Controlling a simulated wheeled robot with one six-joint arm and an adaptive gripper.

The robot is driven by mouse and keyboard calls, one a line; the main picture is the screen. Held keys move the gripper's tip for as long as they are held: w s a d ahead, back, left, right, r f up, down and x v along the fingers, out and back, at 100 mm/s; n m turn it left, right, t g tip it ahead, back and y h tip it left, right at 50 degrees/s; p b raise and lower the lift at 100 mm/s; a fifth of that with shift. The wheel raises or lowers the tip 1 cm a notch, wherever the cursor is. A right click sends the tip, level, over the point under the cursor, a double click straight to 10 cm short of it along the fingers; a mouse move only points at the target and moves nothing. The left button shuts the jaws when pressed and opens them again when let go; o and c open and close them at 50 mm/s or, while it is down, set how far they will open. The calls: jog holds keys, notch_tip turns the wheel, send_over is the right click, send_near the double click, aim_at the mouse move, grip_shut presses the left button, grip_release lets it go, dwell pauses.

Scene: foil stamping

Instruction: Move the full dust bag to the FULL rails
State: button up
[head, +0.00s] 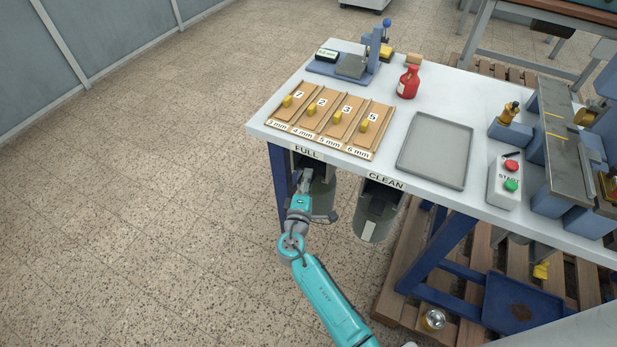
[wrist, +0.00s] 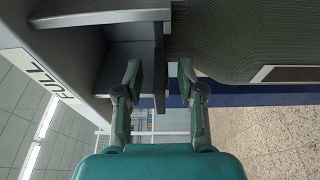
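The dust bag (head: 324,196), a grey-green rounded bag, hangs under the table edge below the FULL label (head: 307,152). In the wrist view its ribbed fabric (wrist: 235,35) fills the upper right, with a pale label on it. The grey FULL rails (wrist: 100,18) are at the upper left, beside the FULL sign. My gripper (wrist: 160,80) is at the front of the bag, also seen in the head view (head: 306,176). Whether the bag sits fully in the rails is unclear.
A second bag (head: 379,215) hangs under the CLEAN label (head: 386,181), to the right. The white table (head: 380,170) carries wooden gauge blocks, a red bottle (head: 408,82) and a grey tray (head: 434,150). A blue table leg (head: 279,185) stands left of my gripper. The floor at left is clear.

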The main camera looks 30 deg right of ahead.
jog(key=v, duration=1)
jog(key=shift+s+a, duration=0.2)
jog(key=shift+s, duration=0.1)
jog(key=s+f+m+g+y, duration=0.1)
jog(key=s+f+y, duration=0.35)
jog(key=s, duration=0.65)
jog(key=s+f+m+g+y, duration=0.1)
jog(key=s+f+y, duration=0.35)
jog(key=s, duration=0.75)
jog(key=s+a+r+m+t+y, duration=0.2)
jog(key=s+r+m, duration=0.6)
jog(key=s+r, duration=0.9)
notch_tip(320, 180, up, 2)
jog(key=shift+s+r, duration=0.2)
jog(key=shift+s, duration=0.15)
